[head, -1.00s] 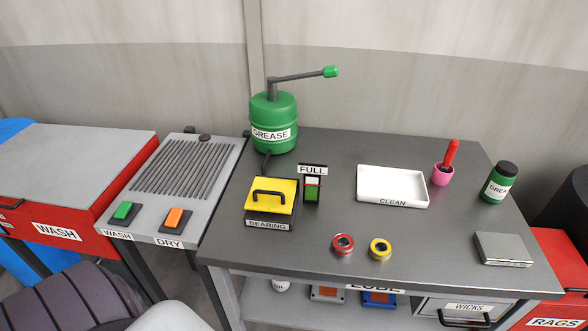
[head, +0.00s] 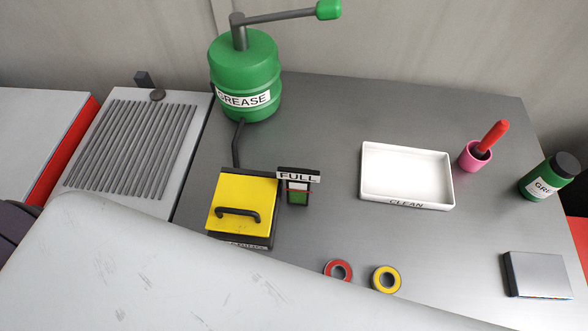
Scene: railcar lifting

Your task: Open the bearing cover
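The bearing box has a flat yellow cover (head: 241,200) with a dark bar handle (head: 238,214) on top. The cover lies closed on the box, which stands on the left part of the grey workbench (head: 330,125). The box's front label is mostly hidden behind my large pale arm link, which crosses the lower part of the head view. Neither gripper shows, so their state and their place relative to the cover cannot be seen.
A green grease drum (head: 246,85) stands behind the box, with the FULL gauge (head: 298,187) at its right. A white CLEAN tray (head: 407,176), pink cup (head: 474,156), green jar (head: 547,177), red ring (head: 338,271), yellow ring (head: 386,279) and grey case (head: 538,275) are spread rightward.

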